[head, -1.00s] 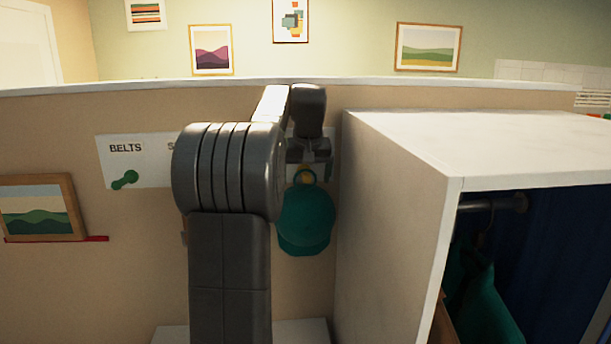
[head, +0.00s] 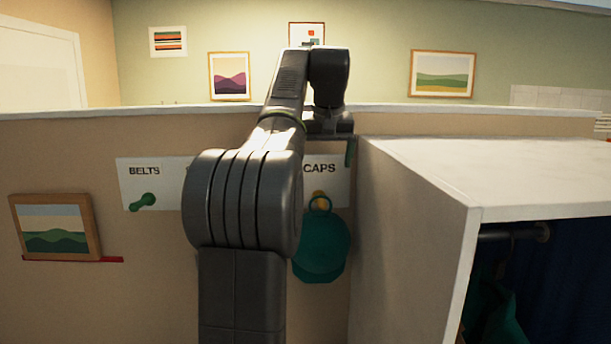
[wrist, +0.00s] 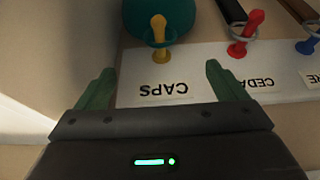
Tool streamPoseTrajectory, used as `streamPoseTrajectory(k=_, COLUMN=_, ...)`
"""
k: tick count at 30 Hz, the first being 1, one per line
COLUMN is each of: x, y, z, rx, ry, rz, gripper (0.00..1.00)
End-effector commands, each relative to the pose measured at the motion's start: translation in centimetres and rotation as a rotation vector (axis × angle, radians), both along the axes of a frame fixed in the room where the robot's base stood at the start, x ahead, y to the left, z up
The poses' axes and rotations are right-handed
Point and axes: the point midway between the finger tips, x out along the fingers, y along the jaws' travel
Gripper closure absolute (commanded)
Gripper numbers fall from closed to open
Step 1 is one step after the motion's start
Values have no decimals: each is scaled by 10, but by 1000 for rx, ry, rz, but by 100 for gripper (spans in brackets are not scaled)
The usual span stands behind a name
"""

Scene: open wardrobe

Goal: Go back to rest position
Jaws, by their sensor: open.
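My gripper (wrist: 155,90) is open and empty in the wrist view, with its two green fingers spread apart. In the head view it shows in part (head: 338,140), high in front of the wall and above the caps hook. A teal cap (head: 321,245) hangs by its loop on a yellow hook (head: 319,200) under the CAPS label (head: 322,168). In the wrist view the cap (wrist: 165,20) and yellow hook (wrist: 159,40) lie beyond the fingers, apart from them. My arm covers the middle of the label board in the head view.
The white wardrobe (head: 415,225) stands close to the right of my gripper. Its open front shows a rail (head: 515,235) and hanging clothes. A green hook (head: 143,201) under BELTS is bare. A framed picture (head: 55,228) stands on a red ledge at left. A red hook (wrist: 245,35) holds a ring.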

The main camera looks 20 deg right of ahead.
Motion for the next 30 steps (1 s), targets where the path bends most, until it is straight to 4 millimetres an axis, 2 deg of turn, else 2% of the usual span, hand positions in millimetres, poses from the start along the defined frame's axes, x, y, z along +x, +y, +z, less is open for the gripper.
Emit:
streamPoseTrajectory(k=9, x=0, y=0, z=1, rx=0, ry=0, rz=0, gripper=9)
streamPoseTrajectory(k=14, x=2, y=-1, z=-7, rx=1, ry=3, rz=0, gripper=9)
streamPoseTrajectory(k=17, x=7, y=-2, z=-19, rx=2, ry=4, rz=0, gripper=9)
streamPoseTrajectory(k=30, x=39, y=-9, z=-97, rx=2, ry=4, rz=0, gripper=9)
